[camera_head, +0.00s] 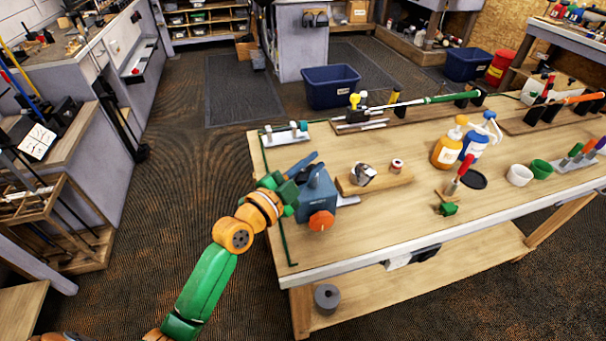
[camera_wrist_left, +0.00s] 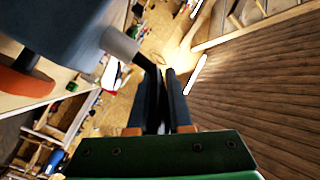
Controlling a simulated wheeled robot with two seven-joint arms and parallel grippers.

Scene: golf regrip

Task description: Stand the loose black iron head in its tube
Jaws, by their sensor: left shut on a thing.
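My left gripper (camera_head: 306,163) is just left of the blue vise (camera_head: 320,190) on the bench. In the left wrist view its two dark fingers (camera_wrist_left: 167,75) are close together, shut on a thin black bar (camera_wrist_left: 146,61). This bar comes out of a grey cylinder (camera_wrist_left: 118,44) beside the vise's blue body (camera_wrist_left: 60,25). I cannot tell whether the bar belongs to the black iron head or to the vise. A silver and dark head-like piece (camera_head: 362,175) sits on a wooden block (camera_head: 384,184) right of the vise. I cannot make out the tube. My right gripper is out of view.
An orange knob (camera_head: 321,221) sticks out of the vise's front. Bottles (camera_head: 449,148), cups (camera_head: 520,175) and an upright red-handled tool (camera_head: 465,167) stand farther right. A green-gripped club (camera_head: 440,99) lies along the back. The bench front (camera_head: 385,235) is clear.

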